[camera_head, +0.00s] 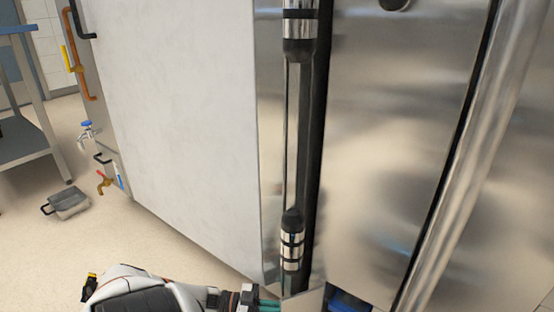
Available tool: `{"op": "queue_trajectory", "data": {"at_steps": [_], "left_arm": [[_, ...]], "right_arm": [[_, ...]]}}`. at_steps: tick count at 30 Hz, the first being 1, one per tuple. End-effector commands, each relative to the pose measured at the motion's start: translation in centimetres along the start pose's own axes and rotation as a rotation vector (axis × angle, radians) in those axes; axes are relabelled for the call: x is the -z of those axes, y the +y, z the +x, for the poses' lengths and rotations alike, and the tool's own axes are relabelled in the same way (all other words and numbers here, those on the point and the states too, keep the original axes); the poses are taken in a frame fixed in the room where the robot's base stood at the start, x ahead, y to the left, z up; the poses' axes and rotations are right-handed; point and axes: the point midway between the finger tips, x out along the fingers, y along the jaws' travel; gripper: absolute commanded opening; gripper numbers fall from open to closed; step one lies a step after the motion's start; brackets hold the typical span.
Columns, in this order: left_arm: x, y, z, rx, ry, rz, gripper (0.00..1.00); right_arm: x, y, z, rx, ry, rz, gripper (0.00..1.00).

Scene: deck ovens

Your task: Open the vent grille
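No slatted vent grille can be made out in the head view. A small pale metal plate (304,300) shows at the bottom edge, below the oven's handle; I cannot tell whether it belongs to the grille. My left gripper (269,303) is at the bottom edge, its teal fingertips pointing right, close to the plate's left side. I cannot tell whether they touch it. The fingers are cut off by the frame, so their opening is unclear. My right gripper is not in view.
A vertical handle (292,140) with black and chrome ends runs along the steel front (390,150). A large pale side panel (180,120) is left of it. Floor between is clear.

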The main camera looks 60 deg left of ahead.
Motion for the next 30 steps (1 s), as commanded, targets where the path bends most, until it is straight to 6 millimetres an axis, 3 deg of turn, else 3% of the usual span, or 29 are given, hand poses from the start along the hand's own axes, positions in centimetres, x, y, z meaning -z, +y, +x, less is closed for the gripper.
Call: {"op": "queue_trajectory", "data": {"at_steps": [16, 17, 20, 30], "left_arm": [[-0.37, 0.31, 0.64, 0.001, -0.018, 0.0, 0.0], [-0.37, 0.3, 0.64, 0.001, -0.018, 0.0, 0.13], [-0.3, 0.28, 0.52, 0.001, -0.015, 0.0, 0.29], [-0.16, 0.26, -0.06, 0.002, -0.006, 0.0, 0.3]], "right_arm": [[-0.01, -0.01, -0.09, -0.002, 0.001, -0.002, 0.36], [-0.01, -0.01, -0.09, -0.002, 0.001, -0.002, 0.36], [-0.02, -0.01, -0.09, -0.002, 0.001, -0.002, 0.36], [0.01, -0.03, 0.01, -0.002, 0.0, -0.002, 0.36]]}}
